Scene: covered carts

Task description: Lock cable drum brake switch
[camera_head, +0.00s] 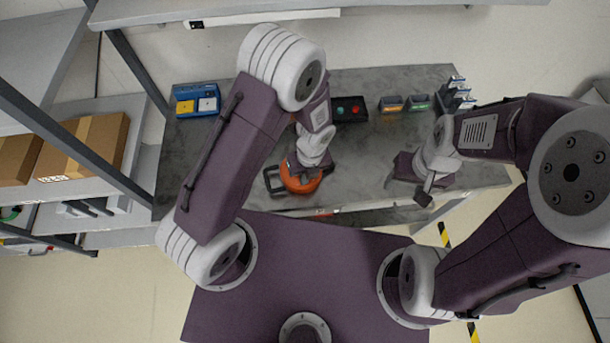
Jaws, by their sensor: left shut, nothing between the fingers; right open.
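The orange cable drum (300,184) stands near the front edge of the grey worktable (230,150), with a dark frame on its left side. My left gripper (303,166) is directly above the drum in the picture and hides part of it. It is shut with nothing held. I cannot tell whether it touches the drum. The brake switch cannot be made out; the gripper may hide it. My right gripper (424,190) is open and empty over the right part of the table, apart from the drum.
A blue case (184,92) with a yellow and a white piece is at the table's back left. A black box (350,116) with red and green buttons, small modules (418,103) and blue-white items (456,84) line the back. A shelf with cardboard boxes (98,140) stands left.

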